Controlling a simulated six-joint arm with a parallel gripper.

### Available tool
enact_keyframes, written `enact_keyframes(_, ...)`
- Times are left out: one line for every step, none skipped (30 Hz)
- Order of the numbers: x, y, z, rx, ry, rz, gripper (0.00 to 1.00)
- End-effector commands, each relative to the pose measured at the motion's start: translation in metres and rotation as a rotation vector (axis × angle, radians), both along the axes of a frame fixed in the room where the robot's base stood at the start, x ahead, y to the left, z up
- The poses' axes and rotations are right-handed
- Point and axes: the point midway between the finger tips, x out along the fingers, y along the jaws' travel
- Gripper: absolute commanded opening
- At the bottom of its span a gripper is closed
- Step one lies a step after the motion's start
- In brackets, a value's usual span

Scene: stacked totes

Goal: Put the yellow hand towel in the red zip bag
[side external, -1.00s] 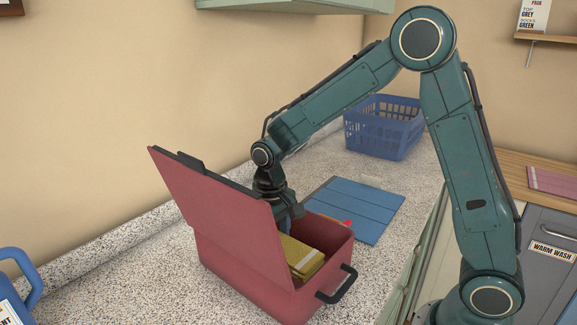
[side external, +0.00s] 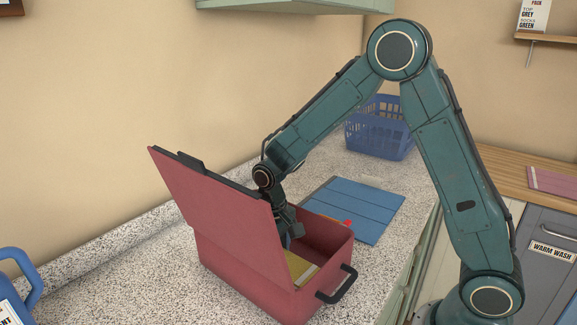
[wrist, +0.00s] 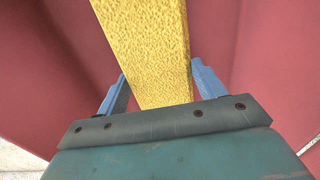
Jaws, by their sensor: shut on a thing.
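The red zip bag (side external: 240,262) stands open on the counter, its lid raised on the side toward the camera. The yellow hand towel (side external: 302,268) is folded and sits low inside the bag, partly hidden by the lid and the bag wall. In the wrist view the towel (wrist: 150,50) runs between the blue fingers of my gripper (wrist: 155,92), with red bag walls on both sides. My gripper (side external: 290,238) is shut on the towel and reaches down inside the bag. The fingertips are mostly hidden in the side view.
A blue folded mat or board (side external: 362,215) lies behind the bag. A blue basket (side external: 378,140) stands farther back. A blue jug-like container (side external: 22,280) is at the left edge. The raised lid (side external: 215,210) stands close beside my wrist.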

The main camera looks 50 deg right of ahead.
Motion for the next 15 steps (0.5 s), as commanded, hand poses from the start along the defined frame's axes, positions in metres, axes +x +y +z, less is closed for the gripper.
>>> enact_keyframes(-0.0002,0.0000,-0.0014,0.000,0.001,0.000,0.43)
enact_keyframes(-0.0002,0.0000,-0.0021,0.000,0.001,0.000,0.43)
enact_keyframes(-0.0002,0.0000,-0.0021,0.000,0.001,0.000,0.75)
enact_keyframes(-0.0001,0.0000,-0.0020,0.000,0.001,0.000,0.80)
enact_keyframes(-0.0002,0.0000,-0.0020,0.000,0.001,0.000,0.86)
enact_keyframes(-0.0001,0.0000,-0.0019,0.000,0.001,0.000,0.91)
enact_keyframes(-0.0001,0.0000,-0.0019,0.000,0.001,0.000,0.91)
enact_keyframes(-0.0001,0.0000,-0.0019,0.000,0.001,0.000,0.91)
enact_keyframes(-0.0001,0.0000,-0.0018,0.000,0.001,0.000,0.91)
enact_keyframes(-0.0001,0.0000,-0.0018,0.000,0.001,0.000,0.91)
enact_keyframes(-0.0001,0.0000,-0.0018,0.000,0.001,0.000,0.91)
enact_keyframes(-0.0001,0.0000,-0.0018,0.000,0.001,0.000,0.91)
enact_keyframes(-0.0001,0.0000,-0.0017,0.000,0.000,0.000,0.91)
enact_keyframes(-0.0001,0.0000,-0.0016,0.000,0.000,0.000,0.91)
enact_keyframes(-0.0001,0.0000,-0.0012,0.000,0.000,0.000,0.91)
